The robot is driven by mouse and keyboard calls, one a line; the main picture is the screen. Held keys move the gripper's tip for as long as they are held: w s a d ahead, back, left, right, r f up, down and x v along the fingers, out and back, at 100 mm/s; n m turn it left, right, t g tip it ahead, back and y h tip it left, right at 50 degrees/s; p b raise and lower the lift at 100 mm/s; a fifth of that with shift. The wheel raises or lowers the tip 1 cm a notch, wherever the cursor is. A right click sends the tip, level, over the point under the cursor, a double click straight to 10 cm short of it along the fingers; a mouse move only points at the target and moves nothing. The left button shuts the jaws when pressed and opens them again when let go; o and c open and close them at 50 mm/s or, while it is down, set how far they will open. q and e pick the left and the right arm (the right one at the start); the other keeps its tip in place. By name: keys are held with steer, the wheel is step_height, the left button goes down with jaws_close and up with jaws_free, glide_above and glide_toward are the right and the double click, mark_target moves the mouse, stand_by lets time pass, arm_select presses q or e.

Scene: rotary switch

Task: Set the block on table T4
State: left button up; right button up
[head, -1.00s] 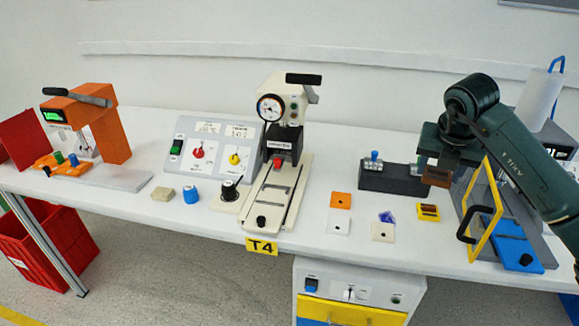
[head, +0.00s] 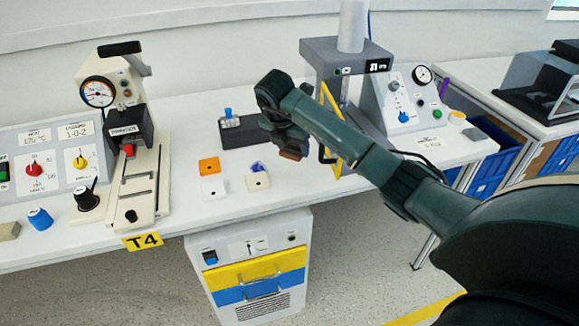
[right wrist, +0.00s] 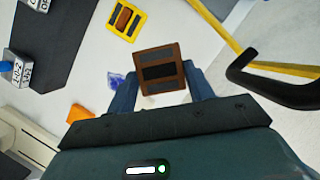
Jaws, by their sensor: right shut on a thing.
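My right gripper (head: 284,138) is held above table T4 (head: 185,150), over its right part. In the right wrist view the gripper (right wrist: 163,88) is shut on a brown block (right wrist: 160,72) with dark bands, held between its two blue fingers. The block also shows in the head view (head: 292,153), below the gripper and apart from the tabletop. The yellow T4 label (head: 142,241) is on the table's front edge. My left gripper is not in view.
An orange plate (head: 209,166), a white plate (head: 214,188) and a plate with a blue piece (head: 257,181) lie left of the gripper. A yellow holder (right wrist: 127,20) shows in the right wrist view. A yellow-framed guard (head: 331,110) stands close right. White tabletop is clear between the plates and the press.

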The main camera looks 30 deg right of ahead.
mark_target(294, 175)
steer(key=shift+f, duration=3.85)
steer(key=shift+f, duration=0.1)
steer(key=o, duration=1)
